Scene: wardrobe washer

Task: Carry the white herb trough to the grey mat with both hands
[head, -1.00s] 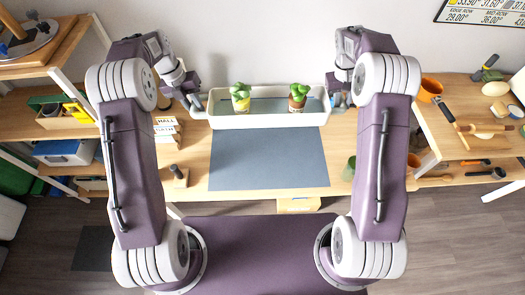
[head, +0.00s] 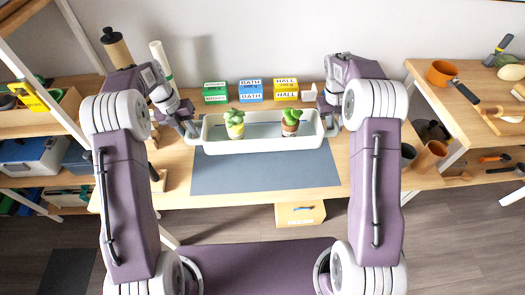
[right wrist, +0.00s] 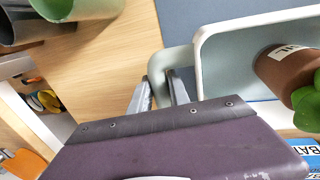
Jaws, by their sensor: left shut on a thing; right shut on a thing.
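The white herb trough (head: 262,146) is in the middle of the head view, over the far part of the grey mat (head: 265,176). It looks level; I cannot tell whether it touches the mat. My left gripper (head: 192,129) is shut on the trough's left end. My right gripper (head: 332,124) is shut on its right end. In the right wrist view its fingers (right wrist: 160,92) close on the trough's end handle (right wrist: 170,60).
Green (head: 215,92), blue (head: 251,91) and yellow (head: 286,90) labelled boxes stand behind the trough. A rolling-pin-like item (head: 161,62) stands at the left. Brown (head: 430,155) and dark cups stand right of the mat. The mat's near part is bare.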

